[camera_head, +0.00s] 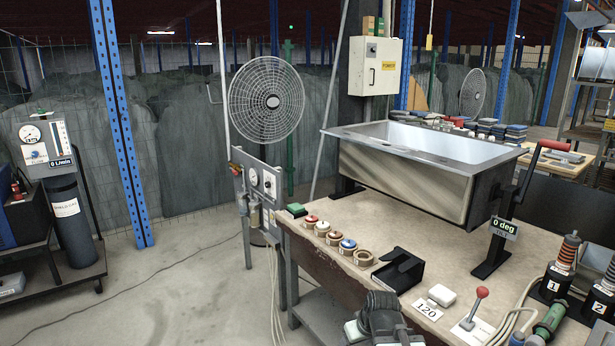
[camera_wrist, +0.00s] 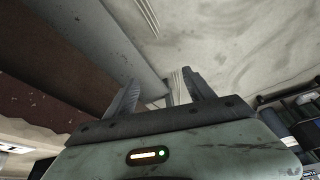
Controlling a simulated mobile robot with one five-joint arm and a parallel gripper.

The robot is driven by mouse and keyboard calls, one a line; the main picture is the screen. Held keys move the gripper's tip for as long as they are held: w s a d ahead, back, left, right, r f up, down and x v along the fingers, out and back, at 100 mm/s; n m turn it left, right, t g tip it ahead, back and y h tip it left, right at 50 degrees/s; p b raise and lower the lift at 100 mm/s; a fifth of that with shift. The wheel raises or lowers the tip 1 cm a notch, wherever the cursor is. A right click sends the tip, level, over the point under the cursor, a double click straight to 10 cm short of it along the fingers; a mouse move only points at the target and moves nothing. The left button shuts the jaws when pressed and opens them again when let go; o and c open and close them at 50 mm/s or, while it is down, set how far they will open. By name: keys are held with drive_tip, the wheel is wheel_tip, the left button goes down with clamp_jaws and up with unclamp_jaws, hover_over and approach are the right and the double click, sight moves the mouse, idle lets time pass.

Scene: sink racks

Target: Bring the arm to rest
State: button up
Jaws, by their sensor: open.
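My gripper (camera_wrist: 162,90) shows in the wrist view with its two dark fingers spread apart. Nothing is between them. A dark, rounded part that appears to be my arm (camera_head: 382,318) shows at the bottom of the head view, in front of the workbench (camera_head: 330,262). The gripper's fingers cannot be made out in that view.
A steel sink (camera_head: 405,180) is mounted above the bench by a red-handled crank. A black holder (camera_head: 398,270), a white block (camera_head: 442,295) and a red-knobbed lever (camera_head: 475,308) sit on the bench. The concrete floor (camera_head: 180,290) to the left is mostly open, with a cable across it.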

drive_tip(key=s+d+m+g+h+p, duration=0.1)
drive_tip(key=s+d+m+g+h, duration=0.2)
drive_tip(key=s, duration=0.6)
wheel_tip(320, 180, up, 16)
drive_tip(key=m+g+y+p, duration=0.1)
drive_tip(key=p, duration=1.5)
drive_tip(key=shift+f, duration=0.25)
drive_tip(key=shift+w, duration=0.1)
